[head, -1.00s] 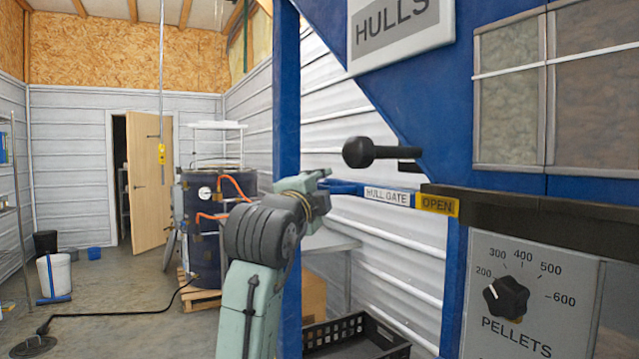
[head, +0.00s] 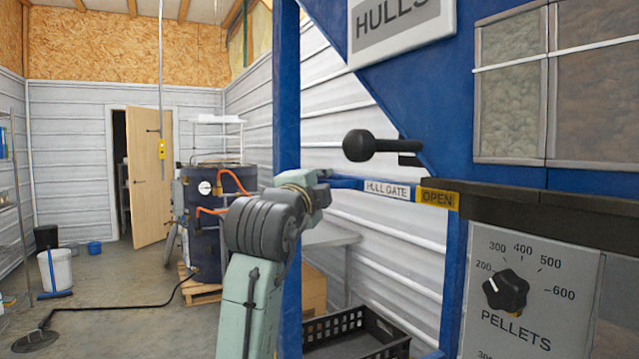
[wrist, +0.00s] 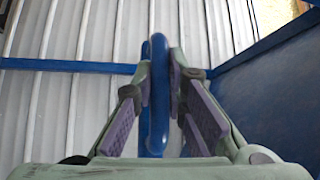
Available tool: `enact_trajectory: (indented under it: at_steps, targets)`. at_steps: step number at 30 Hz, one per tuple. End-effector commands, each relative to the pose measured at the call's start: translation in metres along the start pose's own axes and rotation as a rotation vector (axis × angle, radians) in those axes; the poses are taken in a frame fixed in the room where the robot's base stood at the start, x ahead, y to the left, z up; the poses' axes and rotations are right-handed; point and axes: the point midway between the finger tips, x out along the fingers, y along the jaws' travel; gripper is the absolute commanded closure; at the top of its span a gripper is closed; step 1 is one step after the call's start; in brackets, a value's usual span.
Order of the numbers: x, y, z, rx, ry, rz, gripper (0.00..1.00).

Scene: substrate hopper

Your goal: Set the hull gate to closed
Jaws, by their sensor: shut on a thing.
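The hull gate is a flat blue bar with a white HULL GATE label (head: 387,190) and a yellow OPEN tag (head: 437,198), both visible in the head view. At its left end is a blue handle (head: 346,184). My gripper (head: 318,184) is at this handle, partly hidden by my own wrist. In the wrist view, my gripper (wrist: 161,62) is shut on the blue handle (wrist: 158,110), a rounded upright loop running between the two fingers. The far side of the loop is partly hidden.
A black round-ended handle (head: 360,146) sticks out above the gate. A blue post (head: 287,90) stands just left of my gripper. The PELLETS dial (head: 506,290) is at lower right, a black crate (head: 350,335) below. Open floor lies to the left.

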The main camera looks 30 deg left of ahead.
Motion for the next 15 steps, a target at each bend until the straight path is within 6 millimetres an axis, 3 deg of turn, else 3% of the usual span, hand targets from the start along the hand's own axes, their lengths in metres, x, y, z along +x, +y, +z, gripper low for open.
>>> enact_trajectory:
  at_steps: [11, 15]
  targets:
    - [-0.001, 0.002, 0.0, -0.002, 0.0, 0.003, 1.0]
    - [-0.014, 0.003, -0.015, 0.001, 0.003, 0.0, 1.0]
